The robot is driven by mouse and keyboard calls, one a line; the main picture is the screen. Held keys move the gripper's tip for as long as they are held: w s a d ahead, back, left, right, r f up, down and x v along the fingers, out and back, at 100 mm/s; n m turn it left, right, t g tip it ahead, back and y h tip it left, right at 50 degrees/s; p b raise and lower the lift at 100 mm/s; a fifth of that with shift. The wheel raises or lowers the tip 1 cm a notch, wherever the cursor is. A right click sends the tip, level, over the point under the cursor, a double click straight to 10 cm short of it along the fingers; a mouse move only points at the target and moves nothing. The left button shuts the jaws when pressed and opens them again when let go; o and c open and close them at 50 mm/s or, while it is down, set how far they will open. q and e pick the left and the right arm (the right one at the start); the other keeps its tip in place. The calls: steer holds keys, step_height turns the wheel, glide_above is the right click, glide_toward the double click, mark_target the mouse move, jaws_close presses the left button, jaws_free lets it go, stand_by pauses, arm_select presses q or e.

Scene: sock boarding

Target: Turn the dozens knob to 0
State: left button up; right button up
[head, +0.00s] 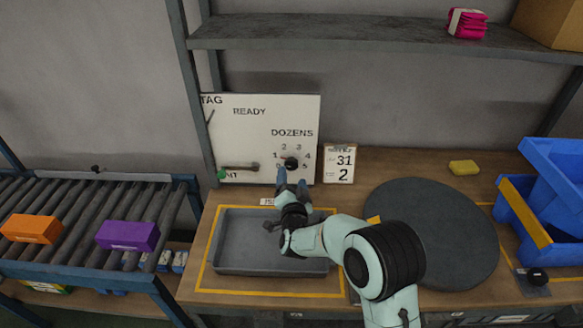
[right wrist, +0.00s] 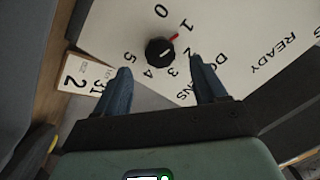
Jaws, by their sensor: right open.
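The black dozens knob (head: 291,163) is on the white panel (head: 262,122), with digits around it under the word DOZENS. In the right wrist view the knob (right wrist: 159,52) shows close up, the panel appearing rotated. A short red mark beside the knob lies toward the 1; the pale line on the knob's face seems to point between 1 and 2. My right gripper (head: 291,178) is in front of the panel, just below the knob. In the wrist view its two blue fingers (right wrist: 159,70) are apart, one on each side below the knob, with nothing between them. My left gripper is out of view.
A small card reading 31 and 2 (head: 339,163) stands right of the panel. A grey tray (head: 232,261) lies below my right arm. A round dark disc (head: 455,222), yellow block (head: 464,168) and blue bins (head: 550,195) are right. A roller conveyor (head: 75,222) is left.

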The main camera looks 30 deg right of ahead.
mark_target(291, 167)
steer(key=shift+x, duration=2.65)
steer(key=c, duration=1.1)
